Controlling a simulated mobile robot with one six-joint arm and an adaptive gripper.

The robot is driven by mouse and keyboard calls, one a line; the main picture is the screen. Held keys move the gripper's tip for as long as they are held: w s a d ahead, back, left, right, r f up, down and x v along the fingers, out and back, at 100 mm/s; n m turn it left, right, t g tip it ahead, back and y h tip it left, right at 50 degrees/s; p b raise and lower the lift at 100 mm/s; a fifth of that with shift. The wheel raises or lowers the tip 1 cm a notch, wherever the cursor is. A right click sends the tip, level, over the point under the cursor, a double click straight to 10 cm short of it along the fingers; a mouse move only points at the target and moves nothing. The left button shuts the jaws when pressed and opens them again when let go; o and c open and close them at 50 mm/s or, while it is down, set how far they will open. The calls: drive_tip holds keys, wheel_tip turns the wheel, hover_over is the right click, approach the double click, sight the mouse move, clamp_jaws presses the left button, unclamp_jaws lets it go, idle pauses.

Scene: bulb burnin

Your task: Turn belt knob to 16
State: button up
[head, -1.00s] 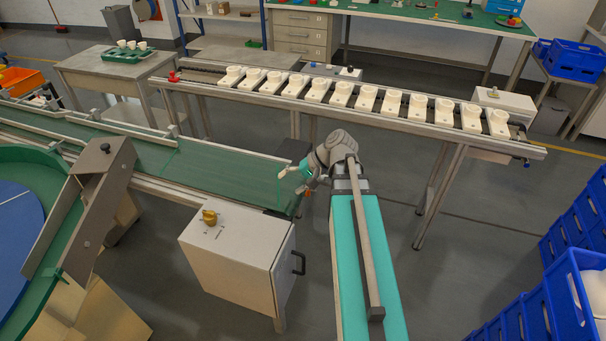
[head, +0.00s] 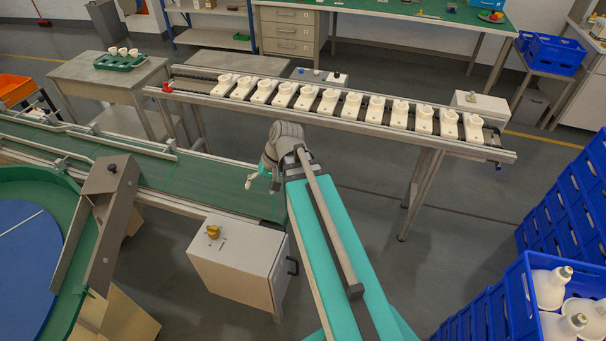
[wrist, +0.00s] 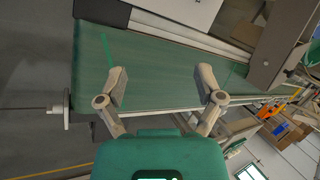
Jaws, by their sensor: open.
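The belt knob is probably the yellow knob (head: 213,231) on top of the white control box (head: 240,262) beside the green conveyor belt (head: 225,190). Its scale is too small to read. My gripper (head: 262,180) is above the right end of the belt, behind the box and apart from the knob. In the wrist view my gripper (wrist: 160,90) is open and empty, with the green belt (wrist: 150,65) beyond its fingers. I cannot make out the knob in the wrist view.
A rack rail (head: 330,118) with several white lamp sockets stands behind my arm. A brown chute (head: 105,220) and a blue turntable (head: 25,240) are at the left. Blue crates (head: 520,300), one holding white bulbs, stand at the right. Grey floor lies between.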

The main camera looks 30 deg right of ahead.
drive_tip(key=s+a+r+n+h+p, duration=0.1)
drive_tip(key=a+r+n+h+p, duration=0.1)
drive_tip(key=r+p, duration=0.6)
drive_tip(key=s+a+r+n+g+h+p, duration=0.1)
drive_tip(key=a+r+n+h+p, duration=0.1)
drive_tip(key=r+p, duration=0.7)
drive_tip(key=shift+s+a+h+p, duration=0.4)
drive_tip(key=shift+a+h, duration=0.3)
drive_tip(key=shift+a, duration=0.2)
drive_tip(key=c, duration=0.4)
drive_tip(key=shift+a, duration=0.15)
